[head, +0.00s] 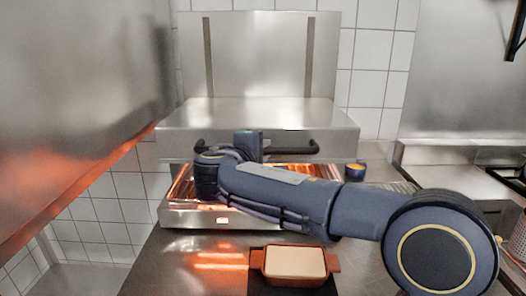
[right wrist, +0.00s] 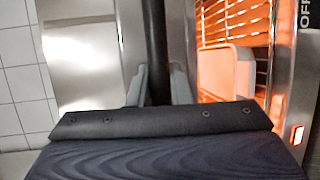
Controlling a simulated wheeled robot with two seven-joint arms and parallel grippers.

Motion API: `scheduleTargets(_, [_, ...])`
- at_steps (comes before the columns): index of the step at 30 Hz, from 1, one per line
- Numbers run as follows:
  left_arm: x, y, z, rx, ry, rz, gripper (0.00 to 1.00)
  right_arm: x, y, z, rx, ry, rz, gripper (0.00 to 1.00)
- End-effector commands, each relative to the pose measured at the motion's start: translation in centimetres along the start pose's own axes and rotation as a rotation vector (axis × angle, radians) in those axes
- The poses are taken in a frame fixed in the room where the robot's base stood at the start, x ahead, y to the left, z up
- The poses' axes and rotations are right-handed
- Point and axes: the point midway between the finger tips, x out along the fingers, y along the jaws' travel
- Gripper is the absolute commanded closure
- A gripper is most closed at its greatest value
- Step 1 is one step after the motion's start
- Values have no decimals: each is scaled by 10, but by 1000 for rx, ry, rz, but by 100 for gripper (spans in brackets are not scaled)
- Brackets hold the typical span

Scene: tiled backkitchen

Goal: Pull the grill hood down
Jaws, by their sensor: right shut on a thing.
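The grill hood (head: 258,114) is a wide silver box on a tall back panel with two dark vertical slots. It stands raised, with a gap above the glowing orange grill base (head: 185,216). A black bar handle (head: 292,148) runs along the hood's front; it also shows in the right wrist view (right wrist: 154,45). My right gripper (right wrist: 158,88) is shut on this handle, one grey finger on each side of it. In the head view my right arm hides the middle of the grill and part of the handle. My left gripper is not in view.
A brown dish (head: 334,263) with a pale block stands on the counter in front of the grill. A small dark blue and yellow container (head: 355,170) is at the grill's right. A metal panel (head: 75,95) fills the left side.

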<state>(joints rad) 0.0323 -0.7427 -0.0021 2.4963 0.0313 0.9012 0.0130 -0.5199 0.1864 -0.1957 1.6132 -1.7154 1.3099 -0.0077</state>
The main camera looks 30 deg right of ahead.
Motion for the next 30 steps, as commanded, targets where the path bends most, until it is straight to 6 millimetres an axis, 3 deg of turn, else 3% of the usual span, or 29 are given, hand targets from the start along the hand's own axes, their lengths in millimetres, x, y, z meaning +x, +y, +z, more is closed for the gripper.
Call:
scheduleTargets(3, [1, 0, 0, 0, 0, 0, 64, 0, -9, -1, -11, -1, -16, 100])
scheduleTargets(4, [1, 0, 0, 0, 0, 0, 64, 0, -9, -2, -11, -1, -16, 79])
scheduleTargets(9, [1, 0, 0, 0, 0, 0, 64, 0, -8, -1, -10, 0, -13, 60])
scheduleTargets(20, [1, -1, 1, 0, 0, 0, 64, -8, -5, -1, -6, 1, -9, 60])
scheduleTargets(30, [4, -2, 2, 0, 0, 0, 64, -63, -6, -2, -7, 2, -11, 60])
